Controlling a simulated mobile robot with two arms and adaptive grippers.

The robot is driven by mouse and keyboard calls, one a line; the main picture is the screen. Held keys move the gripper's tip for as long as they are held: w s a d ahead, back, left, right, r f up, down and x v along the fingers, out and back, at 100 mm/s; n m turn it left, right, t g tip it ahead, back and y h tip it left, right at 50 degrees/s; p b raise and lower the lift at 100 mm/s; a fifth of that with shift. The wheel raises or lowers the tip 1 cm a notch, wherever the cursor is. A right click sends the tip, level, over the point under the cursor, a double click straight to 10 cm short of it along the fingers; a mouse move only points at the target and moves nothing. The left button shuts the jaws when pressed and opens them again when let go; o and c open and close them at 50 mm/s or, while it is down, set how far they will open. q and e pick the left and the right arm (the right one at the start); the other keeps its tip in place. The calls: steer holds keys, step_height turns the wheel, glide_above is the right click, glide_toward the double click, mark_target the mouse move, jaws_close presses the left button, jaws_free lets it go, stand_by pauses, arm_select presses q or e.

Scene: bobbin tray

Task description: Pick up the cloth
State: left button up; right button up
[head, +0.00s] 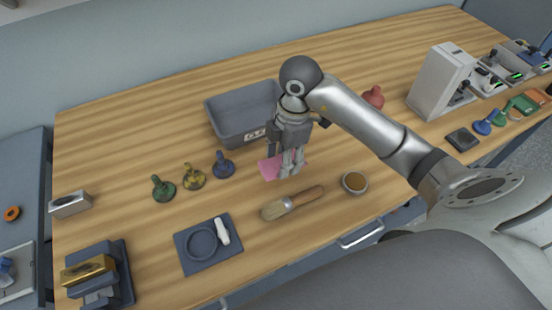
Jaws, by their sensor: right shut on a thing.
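A pink cloth (268,168) lies on the wooden table (130,130), just in front of a grey bin. My right gripper (290,172) points down over it, with its fingertips at the cloth. It is shut on the cloth, and the fingers hide part of it. A small piece of cloth shows on the right side of the fingers. I cannot tell whether the cloth is lifted off the table. My left gripper is not in view.
The grey bin (226,122) stands behind the gripper. A brush (292,202), a small round dish (354,183) and a dark mat (190,263) lie in front. Green (163,188), yellow (194,176) and blue (223,165) bobbin-like pieces stand left. The back left is clear.

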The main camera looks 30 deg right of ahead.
steer(key=s+r+b, duration=0.1)
steer(key=s+r, duration=0.2)
steer(key=s, duration=0.5)
steer(key=shift+s+r, duration=0.35)
steer(key=shift+o, duration=1.4)
steer(key=c, duration=0.3)
